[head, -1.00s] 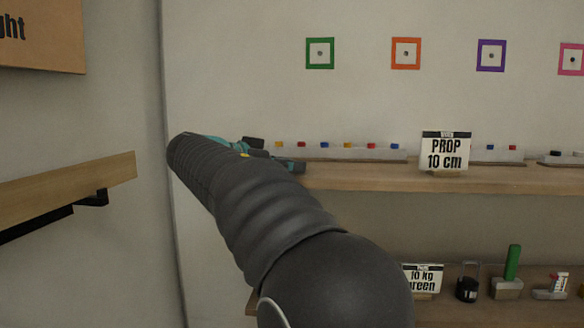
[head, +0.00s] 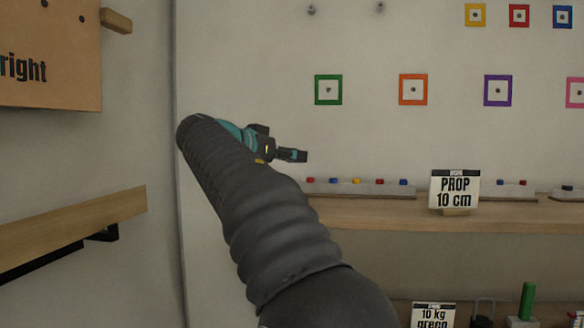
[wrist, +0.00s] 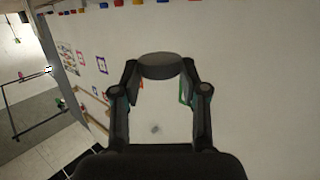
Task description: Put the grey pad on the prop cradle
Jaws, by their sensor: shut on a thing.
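My gripper (wrist: 160,72) is shut on a grey, rounded pad (wrist: 160,60), which spans the fingertips in the wrist view. In the head view my gripper (head: 290,155) is side-on in front of the wall, a little above the upper shelf's left end; the pad cannot be told apart from the dark fingers there. A sign reading "PROP 10 cm" (head: 455,190) stands on the upper shelf to the right of my gripper. I cannot make out for certain which thing is the prop cradle.
Light racks with small coloured pieces (head: 360,188) line the upper shelf (head: 400,212). Green (head: 328,103), orange (head: 413,102) and purple (head: 497,104) frames hang above. A wooden rail (head: 70,215) juts from the left wall. A lower shelf holds a green block (head: 527,298).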

